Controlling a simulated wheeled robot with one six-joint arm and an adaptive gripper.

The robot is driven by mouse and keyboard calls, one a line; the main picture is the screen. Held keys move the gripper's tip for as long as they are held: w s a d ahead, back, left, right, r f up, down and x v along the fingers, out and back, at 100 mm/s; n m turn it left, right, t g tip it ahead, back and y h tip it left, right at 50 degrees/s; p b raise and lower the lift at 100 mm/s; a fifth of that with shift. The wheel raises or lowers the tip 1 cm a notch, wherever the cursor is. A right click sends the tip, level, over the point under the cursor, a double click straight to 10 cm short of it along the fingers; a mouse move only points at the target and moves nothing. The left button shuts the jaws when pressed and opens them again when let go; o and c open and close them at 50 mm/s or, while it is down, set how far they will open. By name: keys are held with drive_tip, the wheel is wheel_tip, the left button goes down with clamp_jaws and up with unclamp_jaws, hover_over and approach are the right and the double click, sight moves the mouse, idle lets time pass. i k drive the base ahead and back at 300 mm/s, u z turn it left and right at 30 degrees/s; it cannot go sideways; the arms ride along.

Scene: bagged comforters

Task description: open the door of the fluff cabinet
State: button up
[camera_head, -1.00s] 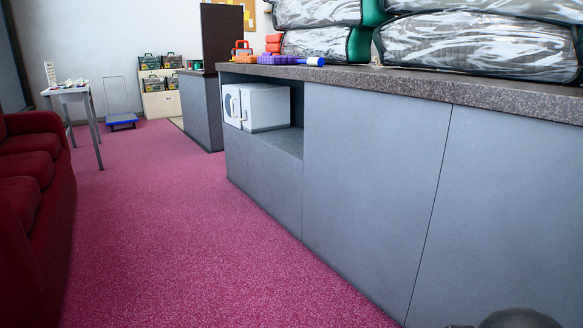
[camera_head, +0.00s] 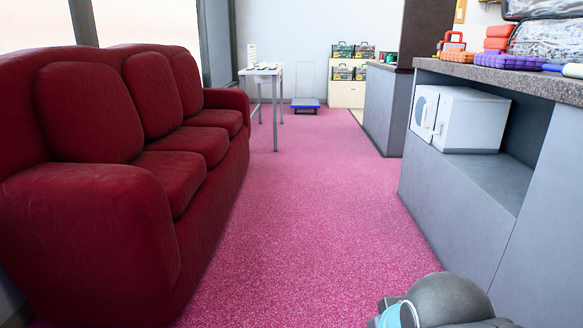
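A white box-shaped cabinet (camera_head: 474,122) sits in an open niche of the grey counter at the right. It looks like the fluff cabinet, though no label can be read. Its front faces left towards the aisle and shows a dark rounded panel and a white upright handle (camera_head: 428,122). Its door looks shut. A rounded dark grey part of my own arm, with a light blue ring, shows at the bottom right edge, well below and nearer than the cabinet. The fingers of my gripper are out of view.
A dark red sofa (camera_head: 130,150) fills the left side. A small table (camera_head: 261,72) and a blue trolley (camera_head: 305,103) stand far back.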

sight(420, 113)
drive_tip(key=u, duration=0.25)
drive_tip(key=i, duration=1.9)
drive_tip(key=z, duration=0.4)
drive_tip(key=i, duration=1.8)
drive_tip(key=z, duration=1.35)
drive_tip(key=i, duration=0.95)
drive_tip(key=z, duration=0.45)
